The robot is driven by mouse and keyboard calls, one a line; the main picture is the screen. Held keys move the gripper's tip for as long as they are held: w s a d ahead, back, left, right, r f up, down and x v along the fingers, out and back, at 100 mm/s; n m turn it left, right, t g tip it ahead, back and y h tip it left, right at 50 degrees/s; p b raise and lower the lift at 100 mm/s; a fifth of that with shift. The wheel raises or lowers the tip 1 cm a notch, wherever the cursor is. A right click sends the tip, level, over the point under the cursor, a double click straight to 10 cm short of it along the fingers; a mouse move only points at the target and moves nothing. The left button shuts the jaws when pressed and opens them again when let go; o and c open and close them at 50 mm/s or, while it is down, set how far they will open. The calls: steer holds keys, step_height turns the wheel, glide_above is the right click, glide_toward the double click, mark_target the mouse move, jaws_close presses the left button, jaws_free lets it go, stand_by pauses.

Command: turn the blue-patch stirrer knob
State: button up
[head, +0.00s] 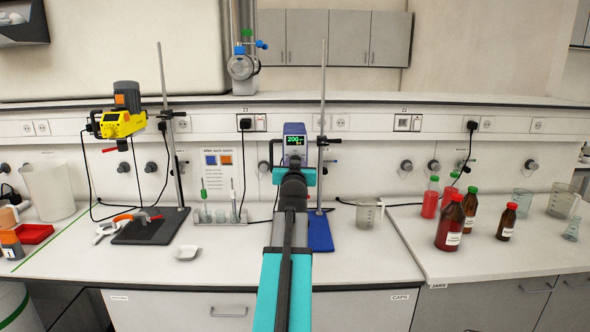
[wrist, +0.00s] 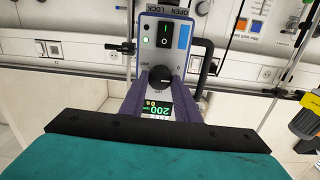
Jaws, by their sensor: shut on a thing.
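The blue-patch stirrer (head: 295,132) is a grey and blue unit clamped to a stand, with a green 200 display. In the wrist view it appears upside down, with the blue patch (wrist: 184,36) beside a black switch. Its round black knob (wrist: 160,78) has a pale pointer mark and sits between the switch and the display (wrist: 157,109). My gripper (head: 293,176) is at the stirrer's front, hiding the knob in the head view. My gripper (wrist: 160,82) is shut on the knob; its exact finger contact is hard to make out.
A yellow stirrer (head: 122,122) hangs on another stand at left. A tube rack (head: 220,215) and small white dish (head: 187,252) sit on the bench. A beaker (head: 368,213) and several bottles stand at right. Bench between the dish and my arm is clear.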

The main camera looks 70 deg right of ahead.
steer(key=m+b, duration=0.2)
steer(key=m, duration=0.9)
steer(key=shift+s+m+y, duration=0.1)
steer(key=shift+m+y, duration=0.2)
steer(key=shift+t, duration=0.3)
steer(key=o, duration=1)
steer(key=shift+d, duration=0.1)
steer(key=shift+o, duration=0.2)
